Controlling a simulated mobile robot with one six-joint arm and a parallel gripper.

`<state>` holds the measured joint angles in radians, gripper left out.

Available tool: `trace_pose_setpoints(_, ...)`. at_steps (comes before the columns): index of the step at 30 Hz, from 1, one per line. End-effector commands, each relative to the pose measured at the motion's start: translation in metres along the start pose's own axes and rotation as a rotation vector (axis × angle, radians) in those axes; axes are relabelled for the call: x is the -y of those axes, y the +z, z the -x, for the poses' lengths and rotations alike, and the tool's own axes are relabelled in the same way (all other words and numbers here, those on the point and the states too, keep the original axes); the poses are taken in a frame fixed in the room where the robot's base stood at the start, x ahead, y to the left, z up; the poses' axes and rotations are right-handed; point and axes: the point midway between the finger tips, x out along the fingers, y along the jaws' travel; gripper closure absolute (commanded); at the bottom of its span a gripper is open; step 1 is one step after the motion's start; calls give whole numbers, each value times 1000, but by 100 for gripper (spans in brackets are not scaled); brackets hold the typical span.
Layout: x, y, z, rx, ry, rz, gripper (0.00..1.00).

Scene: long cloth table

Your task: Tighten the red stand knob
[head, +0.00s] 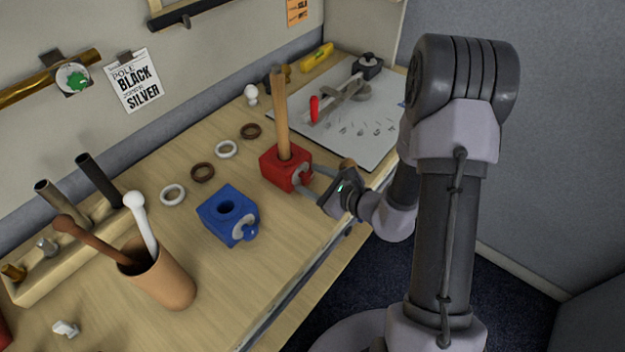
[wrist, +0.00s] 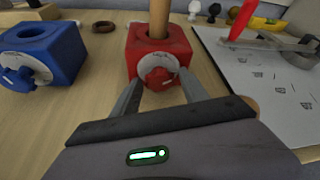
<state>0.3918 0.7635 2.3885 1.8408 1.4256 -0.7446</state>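The red stand (head: 272,165) is a block on the table with a wooden pole (head: 281,110) upright in it. Its red knob (wrist: 158,79) sits on a pale round dial on the front face, facing my gripper in the wrist view. My gripper (wrist: 160,80) is at the front of the red stand, with one finger to each side of the knob. The fingers are spread, with small gaps to the knob seeming to show. In the head view my gripper (head: 310,182) reaches in from the right, and the knob is largely hidden.
A blue stand (head: 216,214) with a blue knob is left of the red one. White and brown rings lie behind. A white board (head: 372,130) with a red-handled tool is to the right. A brown cup (head: 165,285) holding sticks stands at the front left.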

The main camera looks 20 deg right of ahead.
Motion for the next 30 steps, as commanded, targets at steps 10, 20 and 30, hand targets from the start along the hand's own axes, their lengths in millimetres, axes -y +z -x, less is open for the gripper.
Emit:
trace_pose_setpoints(10,0,0,0,0,1,0,100)
trace_pose_setpoints(20,2,2,2,-2,40,-93,100)
trace_pose_setpoints(30,3,2,2,-2,139,-337,100)
